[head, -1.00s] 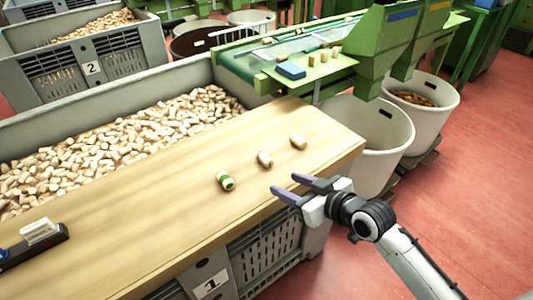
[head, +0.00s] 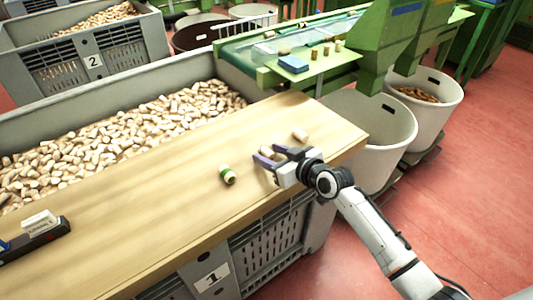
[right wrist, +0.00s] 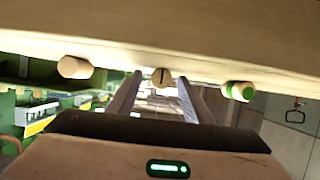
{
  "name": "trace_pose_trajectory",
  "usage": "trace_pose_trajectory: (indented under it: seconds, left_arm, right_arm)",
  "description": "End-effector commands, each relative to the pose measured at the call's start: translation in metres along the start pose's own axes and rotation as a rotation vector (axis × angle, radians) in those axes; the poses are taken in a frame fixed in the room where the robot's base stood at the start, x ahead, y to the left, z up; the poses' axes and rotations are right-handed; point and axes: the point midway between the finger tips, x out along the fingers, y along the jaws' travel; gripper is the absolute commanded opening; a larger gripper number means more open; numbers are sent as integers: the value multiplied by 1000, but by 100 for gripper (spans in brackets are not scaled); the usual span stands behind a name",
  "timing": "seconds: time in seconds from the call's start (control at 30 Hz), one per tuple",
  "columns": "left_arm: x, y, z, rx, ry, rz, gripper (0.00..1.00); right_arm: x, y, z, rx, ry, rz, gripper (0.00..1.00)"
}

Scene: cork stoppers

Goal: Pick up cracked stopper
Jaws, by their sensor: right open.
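The cracked stopper (right wrist: 162,77), pale cork with a dark split in its end, shows between my finger tips in the right wrist view. In the head view this stopper (head: 266,152) is the middle one of three on the wooden board and is partly hidden by the fingers. My right gripper (head: 264,151) is open, with its fingers on either side of the stopper and no clear contact. A green-banded stopper (head: 227,174) lies to the left, and a plain stopper (head: 300,134) lies to the right. My left gripper is not in view.
The wooden board (head: 150,215) spans a grey crate full of corks (head: 130,135). A dark holder with a white block (head: 38,228) is at the board's left. A green conveyor machine (head: 320,65) and white bins (head: 370,125) stand beyond the right end.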

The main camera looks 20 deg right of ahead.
Motion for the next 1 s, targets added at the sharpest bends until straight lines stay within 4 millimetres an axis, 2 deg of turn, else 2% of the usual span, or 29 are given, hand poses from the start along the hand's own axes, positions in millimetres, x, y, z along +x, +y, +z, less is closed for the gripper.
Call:
trace_pose_trajectory:
  seconds: [0.17,0.27,0.43,0.47,0.87,1.0]
  left_arm:
    - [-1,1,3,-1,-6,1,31]
    - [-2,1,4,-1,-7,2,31]
    - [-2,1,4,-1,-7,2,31]
    - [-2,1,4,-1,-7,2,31]
    - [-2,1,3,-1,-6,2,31]
    - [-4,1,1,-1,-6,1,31]
  right_arm:
    - [0,0,0,0,0,0,46]
    - [0,0,0,0,-1,0,32]
    - [0,0,0,1,-1,0,4]
    - [0,0,0,1,-1,0,2]
    - [0,0,0,0,0,0,1]
    - [-5,0,-13,0,2,0,0]
